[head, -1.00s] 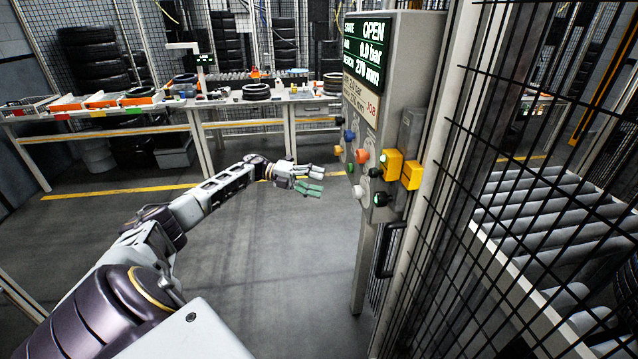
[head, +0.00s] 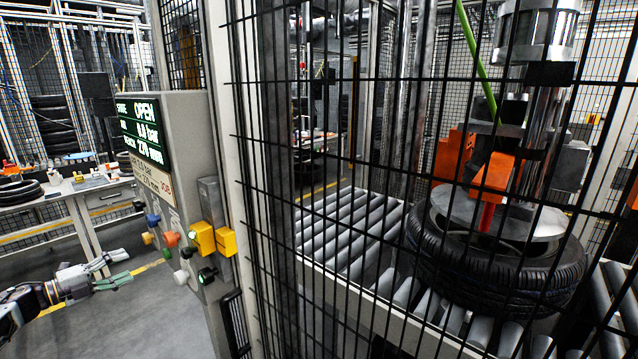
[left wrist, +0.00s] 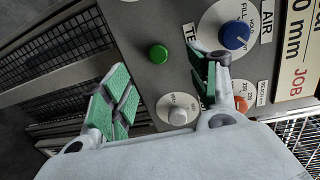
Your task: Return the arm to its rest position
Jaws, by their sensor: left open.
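My left gripper (head: 112,270) is open and empty at the left of the head view, in front of the control box (head: 175,120) and apart from it. The left wrist view shows its green-padded fingers (left wrist: 165,95) spread before the panel face. Between and beyond them are a green button (left wrist: 158,54) and a white knob (left wrist: 178,108). A blue knob (left wrist: 234,35) labelled AIR and FILL and an orange knob (left wrist: 241,103) sit to the right. The screen (head: 142,128) on the box reads OPEN and 0.0 bar. My right gripper is not in view.
A black mesh fence (head: 330,200) stands right of the box. Behind it, a tyre (head: 495,270) lies on a roller conveyor (head: 345,240) under a press with orange parts (head: 493,175). A workbench (head: 95,190) is at the back left. Floor between bench and box is clear.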

